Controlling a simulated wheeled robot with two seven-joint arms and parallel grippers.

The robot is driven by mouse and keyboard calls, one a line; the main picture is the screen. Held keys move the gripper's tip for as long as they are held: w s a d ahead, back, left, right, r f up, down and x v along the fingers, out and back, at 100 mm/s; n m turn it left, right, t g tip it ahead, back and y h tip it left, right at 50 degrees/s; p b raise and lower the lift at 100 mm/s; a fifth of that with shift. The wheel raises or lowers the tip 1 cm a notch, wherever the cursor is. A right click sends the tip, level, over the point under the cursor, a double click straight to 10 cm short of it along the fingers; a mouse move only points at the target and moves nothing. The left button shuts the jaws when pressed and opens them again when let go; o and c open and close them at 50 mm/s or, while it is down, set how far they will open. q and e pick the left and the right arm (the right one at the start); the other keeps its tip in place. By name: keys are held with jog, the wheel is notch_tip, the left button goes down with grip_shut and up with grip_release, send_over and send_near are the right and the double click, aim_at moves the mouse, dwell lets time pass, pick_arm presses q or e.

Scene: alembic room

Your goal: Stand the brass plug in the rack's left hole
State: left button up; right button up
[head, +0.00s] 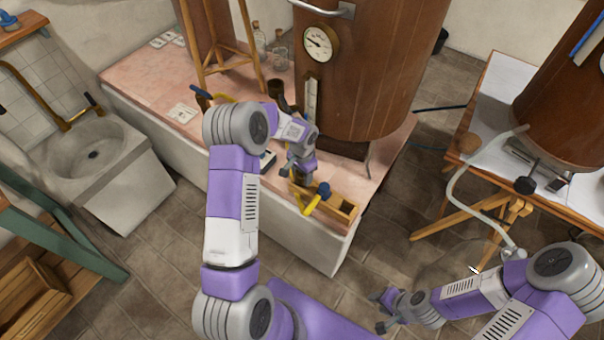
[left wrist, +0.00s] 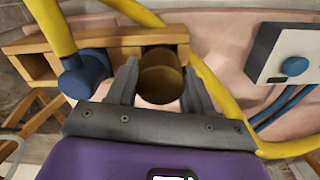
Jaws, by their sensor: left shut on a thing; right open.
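The brass plug (left wrist: 160,82) is a dark golden cylinder between the fingers of my left gripper (left wrist: 160,68), seen nearly end-on in the left wrist view. My left gripper is shut on it, close to the wooden rack (left wrist: 115,40). The rack also shows in the head view (head: 338,218), on the front edge of the pink-topped bench. In the head view my left gripper (head: 300,168) hangs over the rack's left end and hides the plug. I cannot tell whether the plug's end is inside a hole. My right gripper (head: 383,311) is open and empty, away from the bench.
A yellow tube (left wrist: 222,95) with a blue fitting (left wrist: 86,74) loops around the rack, close to my left fingers. A white box with a blue knob (left wrist: 295,66) stands beside it. A large copper vessel (head: 350,75) stands just behind the rack.

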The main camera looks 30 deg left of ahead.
pick_arm(q)
jog(key=shift+f+b, duration=0.5)
jog(key=shift+f, duration=0.2)
dwell(1.6)
jog(key=o, duration=1.2)
jog(key=shift+r, duration=0.1)
jog(key=shift+r+p, duration=2.5)
jog(key=shift+r, duration=0.95)
jog(key=shift+f, duration=0.1)
